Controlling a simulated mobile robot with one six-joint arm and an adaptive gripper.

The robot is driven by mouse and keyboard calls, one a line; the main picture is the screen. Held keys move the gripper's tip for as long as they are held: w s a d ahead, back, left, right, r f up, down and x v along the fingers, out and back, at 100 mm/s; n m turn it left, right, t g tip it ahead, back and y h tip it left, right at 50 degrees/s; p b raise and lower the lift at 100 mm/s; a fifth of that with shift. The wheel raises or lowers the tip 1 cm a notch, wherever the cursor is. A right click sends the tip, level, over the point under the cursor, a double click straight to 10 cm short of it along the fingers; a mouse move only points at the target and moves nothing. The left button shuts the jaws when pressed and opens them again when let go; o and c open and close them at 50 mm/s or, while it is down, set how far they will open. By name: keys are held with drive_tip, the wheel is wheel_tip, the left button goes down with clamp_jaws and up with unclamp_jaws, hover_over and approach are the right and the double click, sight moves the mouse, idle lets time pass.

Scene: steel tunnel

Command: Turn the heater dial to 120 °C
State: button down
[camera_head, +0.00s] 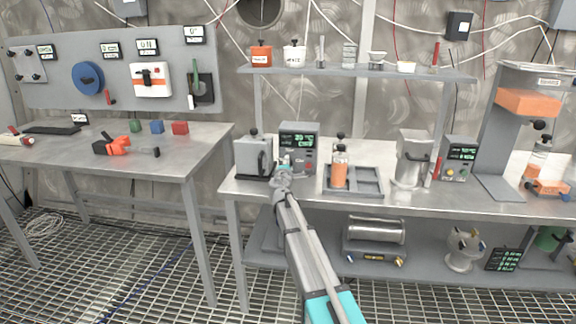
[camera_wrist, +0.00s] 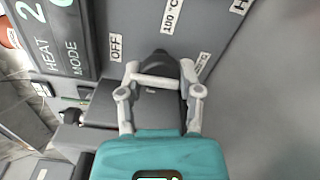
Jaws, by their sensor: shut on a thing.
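The heater (camera_head: 312,146) is a grey box with a lit display on the bench, behind my gripper (camera_head: 284,168). In the wrist view my gripper (camera_wrist: 158,84) is shut on the dark heater dial (camera_wrist: 161,57), a finger on each side. The dial's tapered end points to the top of the picture. An OFF label (camera_wrist: 116,47) lies to its left and a 100 °C label (camera_wrist: 172,15) above it. Another label (camera_wrist: 202,63) to its right is too small and slanted to read. The display (camera_wrist: 48,35) reads HEAT MODE. The dial is hidden in the head view.
A grey tray (camera_head: 369,182) with an orange bottle (camera_head: 340,168) is to the right. A shelf (camera_head: 350,72) with small containers runs above. A second table (camera_head: 60,158) stands left.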

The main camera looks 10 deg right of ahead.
idle(0.4)
drive_tip(key=shift+c, duration=1.3)
unclamp_jaws()
drive_tip(key=v, duration=1.2)
